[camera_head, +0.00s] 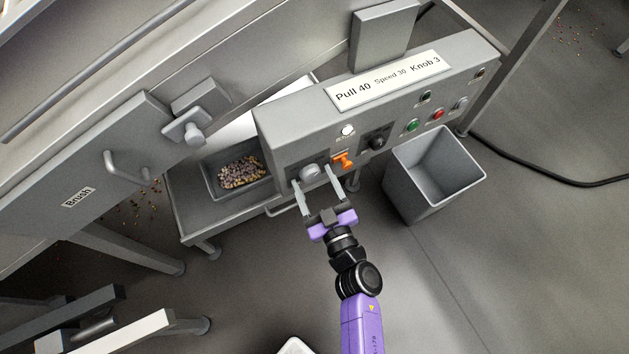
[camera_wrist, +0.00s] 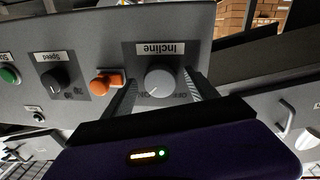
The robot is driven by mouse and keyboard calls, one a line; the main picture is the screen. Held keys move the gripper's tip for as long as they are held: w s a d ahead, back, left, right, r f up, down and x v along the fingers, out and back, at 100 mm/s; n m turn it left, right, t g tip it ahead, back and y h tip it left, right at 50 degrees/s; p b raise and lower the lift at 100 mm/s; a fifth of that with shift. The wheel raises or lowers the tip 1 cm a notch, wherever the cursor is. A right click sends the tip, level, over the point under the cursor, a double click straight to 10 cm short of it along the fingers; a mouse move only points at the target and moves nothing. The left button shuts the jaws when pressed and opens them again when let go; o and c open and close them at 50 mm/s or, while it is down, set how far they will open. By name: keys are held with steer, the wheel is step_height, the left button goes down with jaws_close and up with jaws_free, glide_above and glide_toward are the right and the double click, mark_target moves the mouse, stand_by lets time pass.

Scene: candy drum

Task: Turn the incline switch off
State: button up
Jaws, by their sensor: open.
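The incline switch (camera_wrist: 160,82) is a round light grey knob on a dark plate, under a label that reads "Incline" upside down in the wrist view. In the head view the knob (camera_head: 310,172) sits at the left end of the grey control panel (camera_head: 285,130). My gripper (camera_head: 318,178) is open in front of it, with one finger on each side of the knob. In the wrist view the fingers (camera_wrist: 160,95) stand left and right of the knob, with visible gaps. I cannot tell whether they touch it. The knob's pointer setting is not clear.
An orange switch (camera_head: 342,160) sits close beside the right finger. A black speed knob (camera_head: 377,142) and green and red buttons (camera_head: 412,125) lie farther right. A grey bin (camera_head: 435,175) stands below the panel. A candy tray (camera_head: 212,190) is at the left.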

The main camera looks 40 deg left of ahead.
steer(key=c, duration=1.4)
steer(key=shift+o, duration=0.2)
steer(key=shift+n, duration=0.4)
steer(key=n+b, duration=0.1)
steer(key=n, duration=0.2)
steer(key=shift+w+f+b, duration=0.15)
steer(key=shift+b, duration=0.25)
steer(key=n+y+b, duration=0.1)
steer(key=n+b, duration=0.1)
steer(key=n, duration=0.3)
steer(key=shift+d+n, duration=0.1)
steer(key=shift+n, duration=0.3)
steer(key=n+b, duration=0.1)
steer(key=n, duration=0.1)
steer(key=n+b, duration=0.1)
steer(key=n, duration=0.1)
steer(key=shift+w+n+g+y, duration=0.1)
steer(key=shift+n+g+y, duration=0.2)
steer(key=shift+n, duration=0.1)
steer(key=shift+n+b, duration=0.8)
steer(key=shift+n, duration=1.4)
steer(key=shift+r+n+g, duration=0.2)
steer(key=shift+n+g, duration=0.1)
